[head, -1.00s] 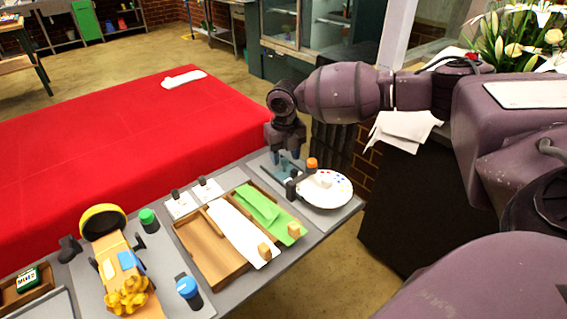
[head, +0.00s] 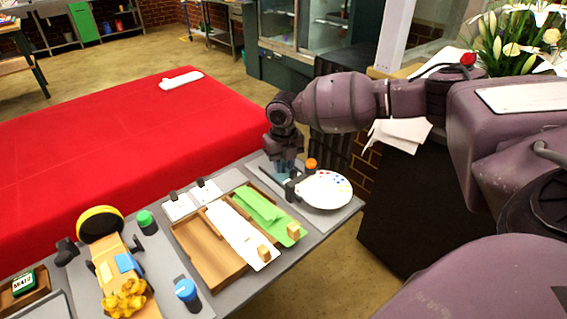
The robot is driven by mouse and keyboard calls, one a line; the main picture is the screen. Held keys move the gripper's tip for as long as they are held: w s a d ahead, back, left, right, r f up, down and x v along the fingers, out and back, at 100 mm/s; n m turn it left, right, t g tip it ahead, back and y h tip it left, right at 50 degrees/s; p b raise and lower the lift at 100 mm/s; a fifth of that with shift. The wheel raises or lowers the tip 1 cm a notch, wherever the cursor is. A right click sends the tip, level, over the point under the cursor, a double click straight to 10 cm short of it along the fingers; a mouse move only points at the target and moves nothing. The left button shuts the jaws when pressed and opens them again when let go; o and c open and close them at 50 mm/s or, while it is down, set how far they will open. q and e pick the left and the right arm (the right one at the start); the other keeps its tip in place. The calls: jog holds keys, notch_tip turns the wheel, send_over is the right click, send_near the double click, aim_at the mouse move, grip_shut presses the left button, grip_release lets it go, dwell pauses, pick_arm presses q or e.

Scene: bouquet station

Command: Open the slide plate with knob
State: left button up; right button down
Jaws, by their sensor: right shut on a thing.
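My right gripper (head: 285,168) reaches down at the dark fixture (head: 293,184) beside the white round disc with coloured dots (head: 328,190), on the right end of the grey table. It is shut on a small part there, which I take to be the slide plate's knob. The fingers hide the knob, and most of the plate cannot be told apart from the fixture. An orange cap (head: 311,163) stands just right of the fingers. The disc's face shows clear of any cover. My left gripper is not in view.
A wooden tray (head: 211,258) with white and green sheets (head: 260,209) lies left of the fixture. Blue (head: 187,290) and green (head: 147,219) capped jars stand further left. A red-covered table (head: 110,150) lies behind. The table's front edge is close.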

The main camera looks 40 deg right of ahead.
aim_at(267, 160)
jog(key=w+b, duration=0.1)
jog(key=w, duration=0.1)
jog(key=w+f+b, duration=0.1)
jog(key=w, duration=0.1)
jog(key=shift+w+a, duration=0.2)
jog(key=shift+w, duration=0.1)
jog(key=shift+w+a+r+b, duration=0.1)
jog(key=shift+w+r+b, duration=0.1)
jog(key=shift+w+b, duration=0.75)
jog(key=shift+w+r, duration=0.1)
jog(key=shift+w, duration=0.4)
jog(key=shift+w+r, duration=0.1)
jog(key=shift+r, duration=0.1)
jog(key=c, duration=0.9)
grip_release()
jog(key=shift+c, duration=0.2)
jog(key=shift+r+p, duration=0.35)
jog(key=shift+r, duration=0.25)
notch_tip(267, 160, up, 10)
jog(key=p, duration=0.1)
jog(key=shift+f, duration=0.15)
